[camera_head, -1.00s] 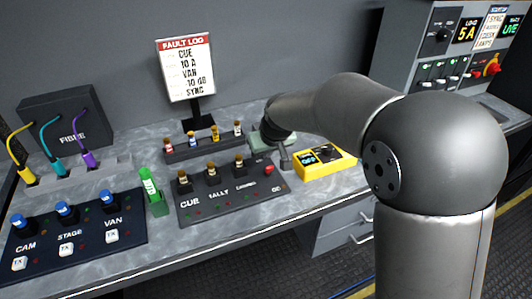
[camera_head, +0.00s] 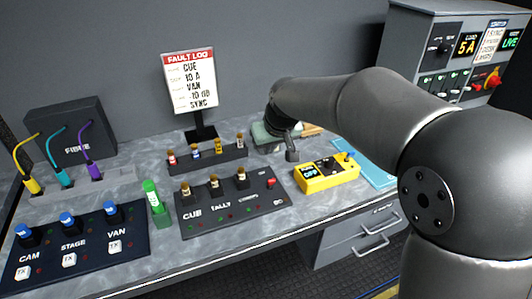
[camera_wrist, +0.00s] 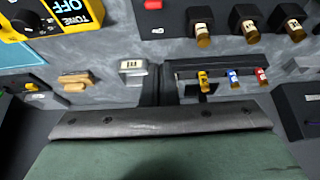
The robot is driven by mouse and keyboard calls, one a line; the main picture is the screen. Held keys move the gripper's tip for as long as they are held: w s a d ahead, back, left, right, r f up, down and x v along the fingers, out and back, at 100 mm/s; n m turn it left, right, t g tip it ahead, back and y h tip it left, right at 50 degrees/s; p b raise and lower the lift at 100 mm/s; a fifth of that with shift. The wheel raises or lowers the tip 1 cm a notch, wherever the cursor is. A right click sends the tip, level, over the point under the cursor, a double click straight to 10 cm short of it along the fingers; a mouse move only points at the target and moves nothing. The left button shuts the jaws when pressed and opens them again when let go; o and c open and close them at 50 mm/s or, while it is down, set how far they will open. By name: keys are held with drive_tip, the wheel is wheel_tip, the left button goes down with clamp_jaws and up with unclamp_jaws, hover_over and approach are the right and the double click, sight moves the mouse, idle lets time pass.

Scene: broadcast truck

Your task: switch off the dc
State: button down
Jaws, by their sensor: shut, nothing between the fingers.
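The grey power cabinet (camera_head: 440,40) stands at the back right. Its front carries a black knob (camera_head: 443,47), a "5A" display, a green "LIVE" display (camera_head: 511,38), a row of small switches (camera_head: 440,84) and a red rotary switch on yellow (camera_head: 487,82). Labels under these are too small to read, so I cannot tell which control is the dc. My gripper (camera_head: 291,150) is shut and empty above the desk, behind the yellow tone box and well left of the cabinet. Its dark fingers show in the wrist view (camera_wrist: 164,85).
The yellow tone box (camera_head: 328,173), reading OFF, sits near the gripper. The CUE/TALLY panel (camera_head: 230,205), a rack of small coloured plugs (camera_head: 207,157) and the fault log sign (camera_head: 190,80) are to its left. A light blue mat (camera_head: 378,173) lies right of the box.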

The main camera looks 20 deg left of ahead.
drive_tip(key=shift+v, duration=1.05)
drive_tip(key=shift+s+d+f, duration=0.1)
drive_tip(key=shift+s+d, duration=0.05)
drive_tip(key=s+d+f+m+h, duration=0.1)
drive_tip(key=s+d, duration=0.1)
drive_tip(key=d, duration=0.4)
drive_tip(key=s+d+m+g, duration=0.1)
drive_tip(key=s+d, duration=0.2)
drive_tip(key=d, duration=0.2)
drive_tip(key=s+d+f+m+h, duration=0.1)
drive_tip(key=s+d, duration=0.1)
drive_tip(key=d, duration=0.4)
drive_tip(key=s+d+f+m+g+h, duration=0.1)
drive_tip(key=s+d+f+m, duration=0.3)
drive_tip(key=s+d, duration=1)
drive_tip(key=s+f+g, duration=0.1)
drive_tip(key=s+f, duration=0.1)
drive_tip(key=s, duration=0.1)
drive_tip(key=shift+s+m+g, duration=0.25)
drive_tip(key=shift+m+g, duration=0.05)
drive_tip(key=shift+m, duration=0.1)
drive_tip(key=shift+w+f, duration=0.1)
drive_tip(key=shift+f, duration=0.05)
